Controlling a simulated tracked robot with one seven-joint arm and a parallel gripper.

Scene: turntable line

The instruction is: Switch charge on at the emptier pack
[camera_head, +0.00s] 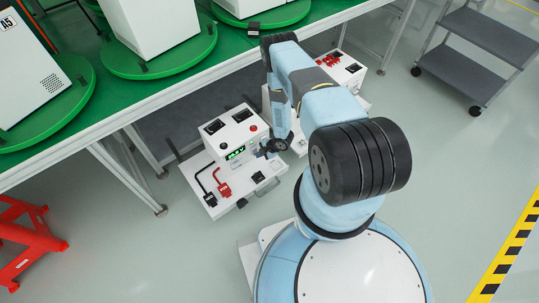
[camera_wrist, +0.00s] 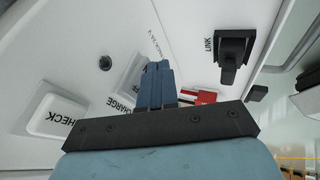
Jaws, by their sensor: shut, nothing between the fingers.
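A white pack (camera_head: 233,132) with a lit green display (camera_head: 236,153) stands on a low base below the bench. A second white pack (camera_head: 345,68) stands behind and right, partly hidden by my arm; its display does not show. My gripper (camera_head: 268,150) is at the right side of the front panel of the nearer pack. In the wrist view my gripper (camera_wrist: 157,68) is shut and empty, close to the panel beside the CHARGE label (camera_wrist: 124,102). The fingers hide part of the charge control, so its position and any contact cannot be told. A white CHECK button (camera_wrist: 58,118) lies left.
A black LINK part (camera_wrist: 236,50) sits right of the fingers. Red and black cable plugs (camera_head: 223,189) lie on the nearer pack's base. The green-topped bench (camera_head: 95,125) runs behind. A grey cart (camera_head: 480,40) stands far right. The right floor is clear.

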